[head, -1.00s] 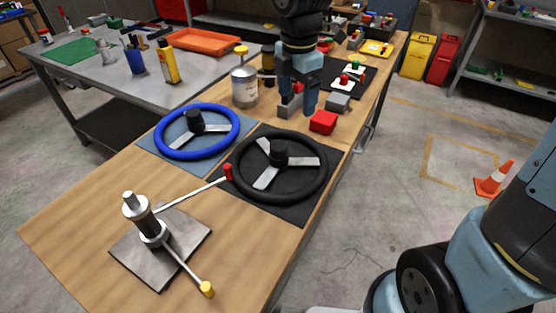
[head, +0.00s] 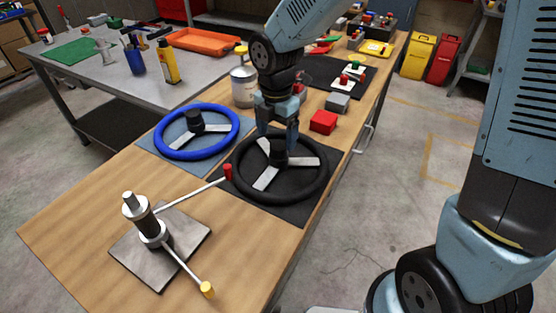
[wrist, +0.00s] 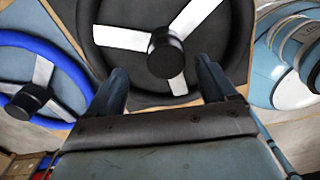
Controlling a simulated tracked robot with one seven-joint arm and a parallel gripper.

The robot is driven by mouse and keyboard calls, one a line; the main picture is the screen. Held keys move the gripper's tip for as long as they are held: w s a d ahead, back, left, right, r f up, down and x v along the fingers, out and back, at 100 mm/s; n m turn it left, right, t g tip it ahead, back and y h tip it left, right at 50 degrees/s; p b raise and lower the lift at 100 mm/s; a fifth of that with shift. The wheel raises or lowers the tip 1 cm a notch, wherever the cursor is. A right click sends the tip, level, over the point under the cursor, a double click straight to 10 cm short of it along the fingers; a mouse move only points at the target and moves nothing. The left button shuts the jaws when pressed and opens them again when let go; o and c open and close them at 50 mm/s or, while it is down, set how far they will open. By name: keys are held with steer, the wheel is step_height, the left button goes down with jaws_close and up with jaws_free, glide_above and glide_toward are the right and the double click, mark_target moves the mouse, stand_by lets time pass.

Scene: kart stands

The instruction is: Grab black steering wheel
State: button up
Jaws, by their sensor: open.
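The black steering wheel (head: 319,187) lies flat on a dark mat (head: 290,212) on the wooden bench. It has silver spokes and a raised black hub (head: 278,158). My gripper (head: 278,145) is open and empty, above the hub and far part of the wheel. In the wrist view, the gripper (wrist: 160,85) has a finger on either side, with the black hub (wrist: 166,52) beyond the fingertips, between their lines. I cannot tell how high the fingertips are above it. Part of the wheel's rim is hidden behind the gripper.
A blue steering wheel (head: 170,153) lies close by on the left. A stand with two lever arms (head: 150,231) is at the near end of the bench. A red block (head: 323,122), a grey block (head: 338,102) and a metal can (head: 243,87) stand beyond the gripper.

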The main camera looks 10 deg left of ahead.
mark_target(279, 145)
steer(key=f, duration=0.4)
steer(key=shift+s+d, duration=0.2)
steer(key=shift+d, duration=0.1)
steer(key=shift+f, duration=0.65)
steer(key=shift+w, duration=0.1)
jaws_close()
steer(key=shift+r, duration=0.1)
